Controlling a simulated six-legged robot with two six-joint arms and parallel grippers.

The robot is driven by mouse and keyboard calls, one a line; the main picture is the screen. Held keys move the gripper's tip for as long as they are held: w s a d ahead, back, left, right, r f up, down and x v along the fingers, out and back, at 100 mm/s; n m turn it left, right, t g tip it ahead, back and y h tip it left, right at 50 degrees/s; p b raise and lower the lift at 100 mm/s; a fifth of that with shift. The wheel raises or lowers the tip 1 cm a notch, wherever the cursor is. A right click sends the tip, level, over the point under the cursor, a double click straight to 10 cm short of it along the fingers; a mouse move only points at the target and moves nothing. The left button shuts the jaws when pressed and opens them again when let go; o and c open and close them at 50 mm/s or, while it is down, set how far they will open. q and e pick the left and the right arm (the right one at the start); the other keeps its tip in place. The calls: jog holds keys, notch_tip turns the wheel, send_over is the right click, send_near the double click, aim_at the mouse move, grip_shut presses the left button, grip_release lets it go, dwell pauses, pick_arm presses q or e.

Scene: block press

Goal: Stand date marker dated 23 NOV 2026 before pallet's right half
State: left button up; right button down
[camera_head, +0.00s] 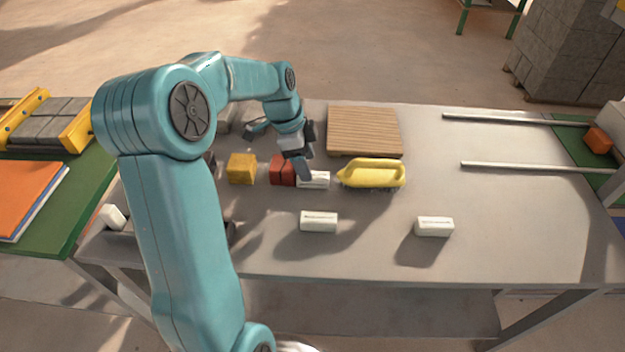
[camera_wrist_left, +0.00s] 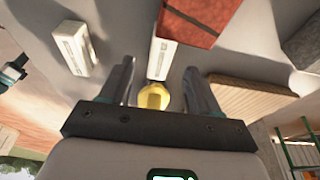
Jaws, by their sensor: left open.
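My left gripper (camera_head: 306,160) is open, above a white date marker (camera_head: 315,180) lying beside a red block (camera_head: 282,171). In the left wrist view this marker (camera_wrist_left: 160,58) shows between the open fingers (camera_wrist_left: 155,78), apart from them as far as I can tell. Two more white markers lie on the front of the table, one in the middle (camera_head: 318,221) and one to the right (camera_head: 434,227). Their print is too small to read. The wooden pallet (camera_head: 365,131) lies flat at the back, with bare top. My right gripper is outside the head view; a teal part at the left wrist view's edge is unclear.
A yellow handled tool (camera_head: 372,174) lies just before the pallet. A yellow block (camera_head: 241,168) stands left of the red one. Two metal rails (camera_head: 540,167) run to the right, near an orange block (camera_head: 598,140). The table's front right is clear.

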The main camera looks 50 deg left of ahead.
aim_at(320, 180)
pick_arm(q)
jog(key=x, duration=0.4)
jog(key=shift+w+f, duration=0.2)
jog(key=shift+f, duration=0.05)
jog(key=shift+d, duration=0.1)
grip_shut()
jog(key=shift+r, duration=0.1)
